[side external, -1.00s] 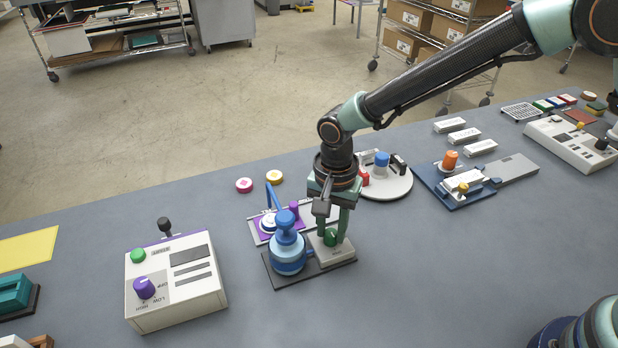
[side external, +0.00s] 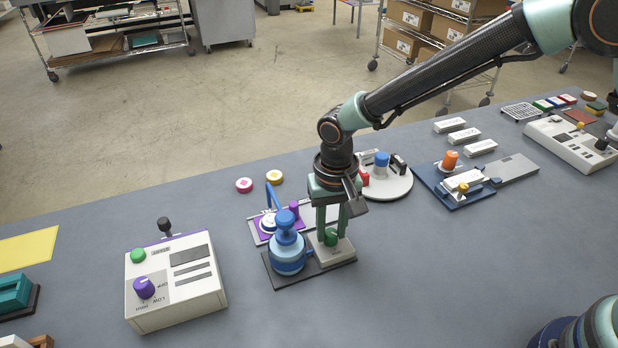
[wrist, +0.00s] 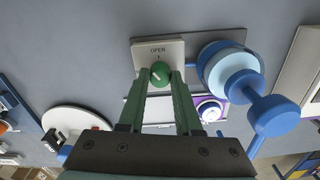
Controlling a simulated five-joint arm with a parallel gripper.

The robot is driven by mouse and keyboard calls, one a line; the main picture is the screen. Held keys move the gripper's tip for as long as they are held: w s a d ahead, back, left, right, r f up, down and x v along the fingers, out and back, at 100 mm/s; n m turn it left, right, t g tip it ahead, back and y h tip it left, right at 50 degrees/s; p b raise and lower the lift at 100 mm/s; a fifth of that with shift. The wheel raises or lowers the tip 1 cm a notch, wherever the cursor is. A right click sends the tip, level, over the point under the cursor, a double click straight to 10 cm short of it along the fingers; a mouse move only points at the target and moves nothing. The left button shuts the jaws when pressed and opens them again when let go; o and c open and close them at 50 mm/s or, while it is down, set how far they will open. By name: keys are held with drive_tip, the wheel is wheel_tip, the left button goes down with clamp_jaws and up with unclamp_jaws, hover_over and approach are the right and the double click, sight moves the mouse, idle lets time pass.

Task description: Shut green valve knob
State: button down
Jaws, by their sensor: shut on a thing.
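The green valve knob (side external: 331,239) sits on a light grey block (side external: 336,254) on a dark base plate. In the wrist view the knob (wrist: 160,72) has a pale line pointing toward the "OPEN" mark on the block. My gripper (side external: 331,236) points straight down with its green fingers on either side of the knob. In the wrist view my gripper (wrist: 160,78) is shut on the knob. The blue valve body (side external: 288,252) stands upright just left of the block on the same plate.
A purple plate with a blue-handled device (side external: 270,222) lies behind. A white control box (side external: 175,280) stands left. A round white tray (side external: 393,190) with red and blue parts is behind right. The table front right of the valve is clear.

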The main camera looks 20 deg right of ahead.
sight(331, 232)
drive_tip(key=n, duration=0.5)
drive_tip(key=shift+r+n, duration=0.1)
drive_tip(key=shift+n, duration=0.2)
drive_tip(key=n, duration=0.5)
drive_tip(key=shift+n, duration=0.4)
drive_tip(key=c, duration=0.6)
unclamp_jaws()
wheel_tip(331, 232, up, 12)
